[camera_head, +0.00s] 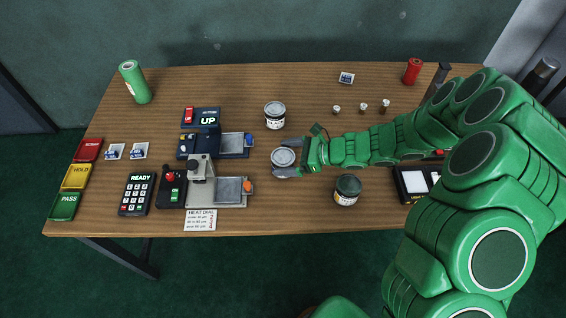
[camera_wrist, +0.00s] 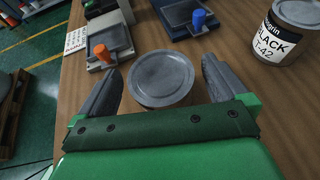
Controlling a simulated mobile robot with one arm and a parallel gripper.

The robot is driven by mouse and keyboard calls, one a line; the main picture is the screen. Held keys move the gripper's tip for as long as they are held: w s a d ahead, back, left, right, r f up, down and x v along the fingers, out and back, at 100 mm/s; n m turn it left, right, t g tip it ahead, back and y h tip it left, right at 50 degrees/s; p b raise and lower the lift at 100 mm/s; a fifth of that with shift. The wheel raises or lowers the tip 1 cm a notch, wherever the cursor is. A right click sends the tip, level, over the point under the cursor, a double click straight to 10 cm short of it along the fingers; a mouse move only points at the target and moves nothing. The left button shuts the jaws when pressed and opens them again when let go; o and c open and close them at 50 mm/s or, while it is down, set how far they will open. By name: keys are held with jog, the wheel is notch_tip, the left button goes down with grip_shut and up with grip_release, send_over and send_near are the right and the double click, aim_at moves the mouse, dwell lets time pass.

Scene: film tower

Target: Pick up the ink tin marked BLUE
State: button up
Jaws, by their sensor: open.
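A grey-lidded tin (camera_head: 283,156) stands on the table at my gripper; its lid (camera_wrist: 162,78) fills the middle of the wrist view. My gripper (camera_head: 287,164) is open, with one finger on each side of this tin. Its label is hidden, so I cannot read its mark. A second tin (camera_head: 274,116) stands farther back, and its label in the wrist view (camera_wrist: 283,35) reads BLACK. A third tin (camera_head: 346,190) with a dark greenish lid stands nearer the front edge; its label is too small to read. I see no readable BLUE mark.
Left of the gripper are two devices with metal plates, one with an orange knob (camera_head: 248,186), one with a blue knob (camera_head: 248,139). A keypad (camera_head: 137,194) and coloured trays (camera_head: 76,177) lie farther left. Small pots (camera_head: 363,106) stand at the back right. My arm covers the right side.

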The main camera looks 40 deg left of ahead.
aim_at(285, 157)
jog(key=shift+x, duration=1.6)
jog(key=c, duration=1.4)
